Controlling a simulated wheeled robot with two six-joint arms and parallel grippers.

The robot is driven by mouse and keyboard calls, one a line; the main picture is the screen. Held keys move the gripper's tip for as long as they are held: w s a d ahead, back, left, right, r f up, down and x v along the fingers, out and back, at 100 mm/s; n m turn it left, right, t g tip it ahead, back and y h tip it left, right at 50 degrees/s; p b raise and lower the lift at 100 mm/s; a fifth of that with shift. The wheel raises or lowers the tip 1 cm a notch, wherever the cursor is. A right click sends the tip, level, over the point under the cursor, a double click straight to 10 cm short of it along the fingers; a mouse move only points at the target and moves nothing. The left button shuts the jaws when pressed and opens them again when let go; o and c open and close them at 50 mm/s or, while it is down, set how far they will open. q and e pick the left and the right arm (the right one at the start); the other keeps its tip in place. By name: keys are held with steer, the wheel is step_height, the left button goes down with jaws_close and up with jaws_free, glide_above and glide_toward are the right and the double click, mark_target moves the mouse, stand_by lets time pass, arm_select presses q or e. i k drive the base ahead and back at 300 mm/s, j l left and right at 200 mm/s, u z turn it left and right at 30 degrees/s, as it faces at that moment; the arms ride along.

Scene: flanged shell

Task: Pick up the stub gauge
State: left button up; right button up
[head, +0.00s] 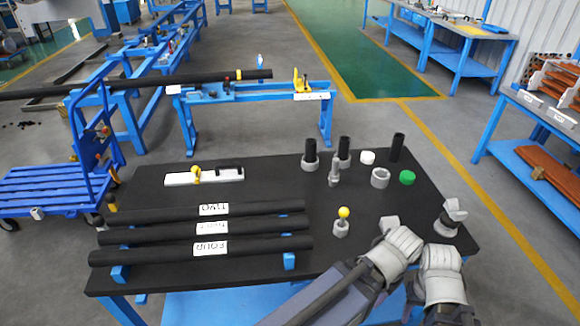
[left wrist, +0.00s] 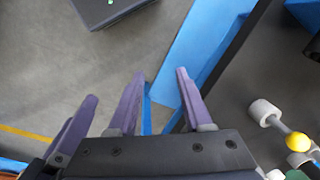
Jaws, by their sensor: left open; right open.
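The stub gauge is most likely the short grey piece with a yellow ball (head: 343,213), upright on the black table near its front middle. A grey piece with a yellow ball (left wrist: 297,143) also shows at the right edge of the left wrist view. My left gripper (left wrist: 160,74) is open and empty, its purple fingers over the table's front edge and the floor, apart from that piece. My right arm comes in at the lower right of the head view.
Three labelled black pipes (head: 200,243) lie on the table's left. Behind the gauge stand grey rings (head: 380,178), black cylinders (head: 397,147), a grey stepped post (head: 334,173), a white disc (head: 367,157) and a green disc (head: 407,177). A grey fitting (head: 447,219) stands at the right.

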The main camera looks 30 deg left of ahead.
mark_target(334, 178)
steer(key=i+l+u, duration=0.25)
steer(key=u, duration=0.2)
steer(key=i+l+u, duration=0.15)
steer(key=l+u, duration=0.3)
steer(key=i+l+u, duration=0.1)
steer(key=l+u, duration=0.3)
steer(key=i+j, duration=0.05)
steer(key=j, duration=0.05)
